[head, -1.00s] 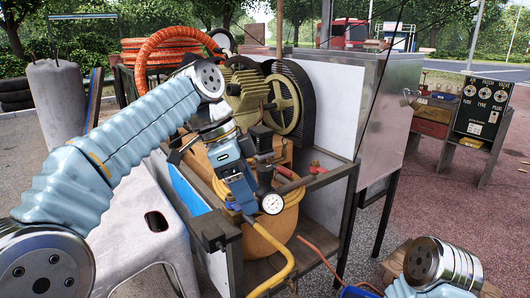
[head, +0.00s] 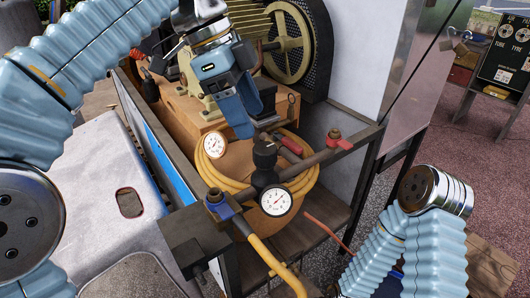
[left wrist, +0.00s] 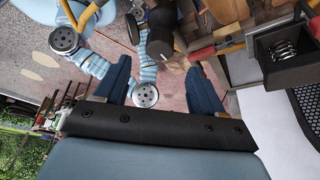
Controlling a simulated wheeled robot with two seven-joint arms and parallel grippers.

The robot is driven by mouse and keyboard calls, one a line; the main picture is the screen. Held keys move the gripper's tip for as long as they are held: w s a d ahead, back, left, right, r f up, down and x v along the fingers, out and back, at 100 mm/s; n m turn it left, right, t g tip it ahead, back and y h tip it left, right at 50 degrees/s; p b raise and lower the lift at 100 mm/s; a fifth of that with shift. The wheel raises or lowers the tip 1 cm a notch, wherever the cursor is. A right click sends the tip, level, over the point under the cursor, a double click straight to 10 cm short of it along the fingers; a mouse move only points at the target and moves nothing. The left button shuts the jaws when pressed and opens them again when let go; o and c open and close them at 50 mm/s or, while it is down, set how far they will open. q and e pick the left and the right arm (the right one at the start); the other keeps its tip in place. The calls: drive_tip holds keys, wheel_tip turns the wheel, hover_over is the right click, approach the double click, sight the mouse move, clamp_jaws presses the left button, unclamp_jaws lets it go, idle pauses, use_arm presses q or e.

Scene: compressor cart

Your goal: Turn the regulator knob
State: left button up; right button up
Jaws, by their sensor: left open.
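The regulator knob (head: 265,153) is black and upright, on a pipe at the front of the compressor cart. A white-faced gauge (head: 277,201) sits below it and another gauge (head: 214,145) to its left. My left gripper (head: 248,122) has blue fingers pointing down, a little above and left of the knob and apart from it. In the left wrist view the knob (left wrist: 160,42) shows beyond the open, empty fingers (left wrist: 160,70). My right arm is at the lower right of the head view; its gripper is not seen.
A red-handled valve (head: 336,138) is to the right. The compressor's flywheel (head: 288,40) stands behind. A grey stool (head: 95,165) is at left.

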sight(265, 148)
use_arm(q)
drive_tip(key=b+x, duration=0.1)
drive_tip(key=x, duration=0.7)
drive_tip(key=shift+b, duration=0.4)
drive_tip(key=c, duration=1)
drive_tip(key=shift+c, duration=0.2)
